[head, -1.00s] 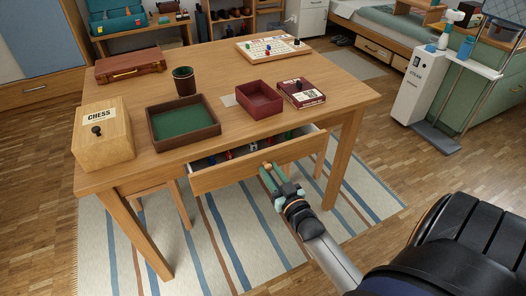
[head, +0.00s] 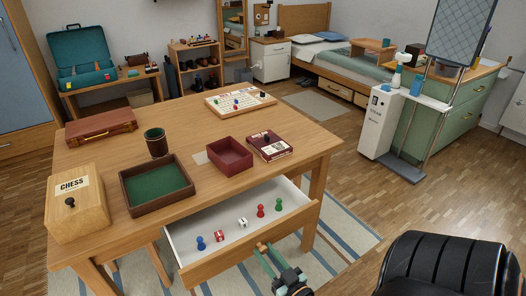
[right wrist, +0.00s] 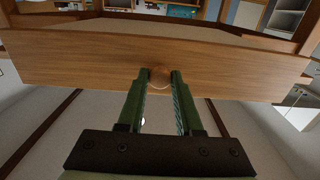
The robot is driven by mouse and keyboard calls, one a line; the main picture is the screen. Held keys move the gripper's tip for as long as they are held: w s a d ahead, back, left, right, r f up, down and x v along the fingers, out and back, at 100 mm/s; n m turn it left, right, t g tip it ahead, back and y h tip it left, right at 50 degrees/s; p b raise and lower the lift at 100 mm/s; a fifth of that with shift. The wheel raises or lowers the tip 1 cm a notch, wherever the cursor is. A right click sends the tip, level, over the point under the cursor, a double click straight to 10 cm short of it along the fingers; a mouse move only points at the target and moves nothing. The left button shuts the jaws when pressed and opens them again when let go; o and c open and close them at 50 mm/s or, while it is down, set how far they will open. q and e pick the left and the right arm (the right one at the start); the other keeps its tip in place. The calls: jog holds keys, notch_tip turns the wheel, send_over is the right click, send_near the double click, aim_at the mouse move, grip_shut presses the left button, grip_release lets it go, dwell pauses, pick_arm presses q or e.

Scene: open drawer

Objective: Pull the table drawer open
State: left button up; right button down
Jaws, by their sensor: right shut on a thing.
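The table drawer (head: 181,234) stands well out from the wooden table (head: 200,110), its white inside showing. In it lie a blue pawn (head: 201,243), a red pawn (head: 260,211), a green pawn (head: 278,205) and two dice, one red (head: 218,236) and one white (head: 242,223). My right gripper (head: 264,247) is at the middle of the drawer front. In the right wrist view its green fingers (right wrist: 159,84) are shut on the round wooden knob (right wrist: 160,76) of the drawer front (right wrist: 230,68). My left gripper is not in view.
On the tabletop are a chess box (head: 75,204), a green-lined tray (head: 157,185), a dark cup (head: 155,143), a red open box (head: 230,156), a game box (head: 271,146), a brown case (head: 101,127) and a board (head: 240,102). Striped rug and open floor lie in front.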

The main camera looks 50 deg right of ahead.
jog(key=c, duration=0.6)
grip_release()
jog(key=shift+s, duration=0.1)
